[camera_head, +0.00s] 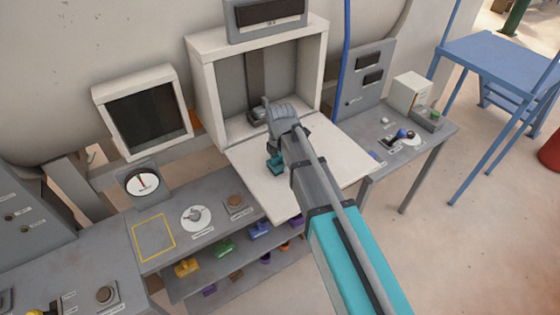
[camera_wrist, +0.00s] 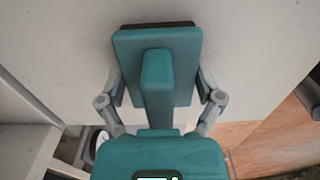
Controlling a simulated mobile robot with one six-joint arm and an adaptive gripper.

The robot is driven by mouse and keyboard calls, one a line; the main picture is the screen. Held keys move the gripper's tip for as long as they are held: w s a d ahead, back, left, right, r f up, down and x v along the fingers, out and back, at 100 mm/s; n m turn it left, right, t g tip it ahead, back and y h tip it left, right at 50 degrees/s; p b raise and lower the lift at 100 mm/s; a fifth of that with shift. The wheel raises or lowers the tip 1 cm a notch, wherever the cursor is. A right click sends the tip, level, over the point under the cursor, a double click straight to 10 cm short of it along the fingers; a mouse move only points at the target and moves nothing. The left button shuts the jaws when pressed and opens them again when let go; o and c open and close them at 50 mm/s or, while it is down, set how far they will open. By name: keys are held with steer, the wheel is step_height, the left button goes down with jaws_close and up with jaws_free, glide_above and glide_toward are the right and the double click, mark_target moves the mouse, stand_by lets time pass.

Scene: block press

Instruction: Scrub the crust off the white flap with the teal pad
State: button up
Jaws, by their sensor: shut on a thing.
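The white flap (camera_head: 335,155) is folded out flat in front of the press box, and it fills much of the wrist view (camera_wrist: 255,60). The teal pad (camera_wrist: 125,50) has a raised teal handle and a dark edge along its far side. My gripper (camera_wrist: 160,88) is shut on the pad's handle, a finger on each side. In the head view the pad (camera_head: 275,162) shows at the left of my arm, over the middle of the flap. I cannot tell whether it touches the surface. My arm hides part of the flap, and I cannot make out any crust.
The open press box (camera_head: 205,75) stands behind the flap. A grey bench (camera_head: 180,250) with a gauge (camera_head: 142,182) and a yellow-outlined square lies to the left, with coloured blocks on the shelf below. A side table (camera_head: 430,138) with small items is at right.

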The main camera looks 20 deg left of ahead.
steer(key=shift+w+a+f, duration=0.1)
steer(key=shift+w+a, duration=0.4)
steer(key=shift+a, duration=0.1)
stand_by(0.3)
steer(key=shift+w+d, duration=0.1)
steer(key=shift+w, duration=0.1)
steer(key=shift+w+d, duration=0.95)
steer(key=shift+w, duration=0.15)
steer(key=shift+w, duration=0.1)
steer(key=shift+w+d+f, duration=0.1)
steer(key=shift+w+d, duration=1.05)
steer(key=shift+w, duration=0.15)
